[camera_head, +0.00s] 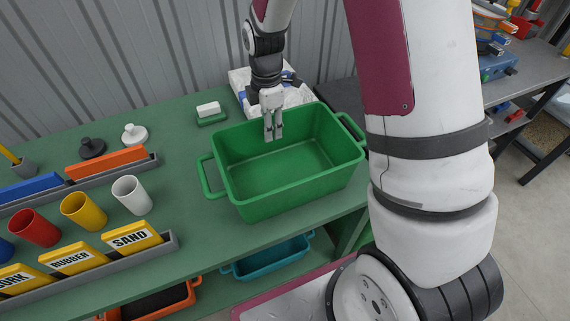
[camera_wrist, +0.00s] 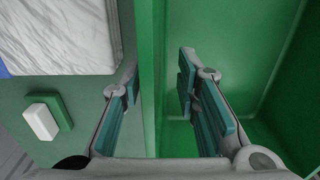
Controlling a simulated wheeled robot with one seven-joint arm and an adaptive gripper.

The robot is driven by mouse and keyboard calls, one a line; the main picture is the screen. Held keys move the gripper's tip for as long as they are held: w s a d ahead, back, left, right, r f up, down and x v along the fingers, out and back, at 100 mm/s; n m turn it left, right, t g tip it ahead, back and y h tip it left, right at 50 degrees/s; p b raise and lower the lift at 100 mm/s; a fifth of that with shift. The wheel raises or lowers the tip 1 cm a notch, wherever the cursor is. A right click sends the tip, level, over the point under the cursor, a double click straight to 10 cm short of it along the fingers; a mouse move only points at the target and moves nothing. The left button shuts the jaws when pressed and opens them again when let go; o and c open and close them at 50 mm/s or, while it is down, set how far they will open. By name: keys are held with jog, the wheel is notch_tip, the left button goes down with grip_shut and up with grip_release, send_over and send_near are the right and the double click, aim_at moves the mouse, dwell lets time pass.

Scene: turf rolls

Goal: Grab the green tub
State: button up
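The green tub (camera_head: 300,190) is empty and sits on the green workbench, with a loop handle at each short end. My gripper (camera_head: 273,134) points down at the tub's far long side. In the wrist view the tub's wall (camera_wrist: 152,60) runs between the two fingers of my gripper (camera_wrist: 158,90). One finger is on the outer side over the bench and the other is inside the tub. The fingers are open, with gaps seen on both sides of the wall. Whether the fingertips reach below the rim is hard to tell.
A white bag (camera_head: 290,92) lies behind the tub, close to my gripper. A white and green block (camera_head: 210,113) is left of it. Cups and labelled blocks, such as the SAND block (camera_head: 132,237), stand further left. A teal bin (camera_head: 270,258) is on the shelf below.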

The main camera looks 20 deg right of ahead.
aim_at(271, 144)
notch_tip(271, 144, down, 4)
jog(key=shift+f, duration=0.2)
grip_shut()
